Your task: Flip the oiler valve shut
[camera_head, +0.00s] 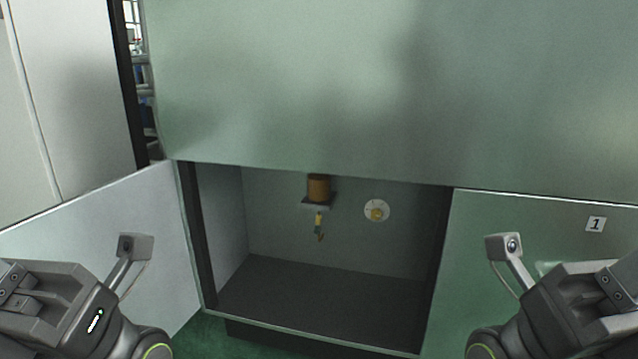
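The oiler (318,188), an amber cylinder on a small dark bracket, is mounted on the back wall inside the open cabinet. Below it hangs a small brass-coloured valve (319,223) with a greenish part; it is too small to tell how its lever is set. My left gripper (45,300) is at the lower left, in front of the left door and well apart from the oiler. My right gripper (590,300) is at the lower right, in front of the right door panel, also apart. Fingertips of both are not clearly visible.
A white round plate with a yellow knob (376,210) is on the back wall, right of the oiler. The cabinet floor (320,300) is bare. The left door (130,210) stands open; a panel labelled 1 (520,220) is at the right. A large panel (400,90) overhangs the opening.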

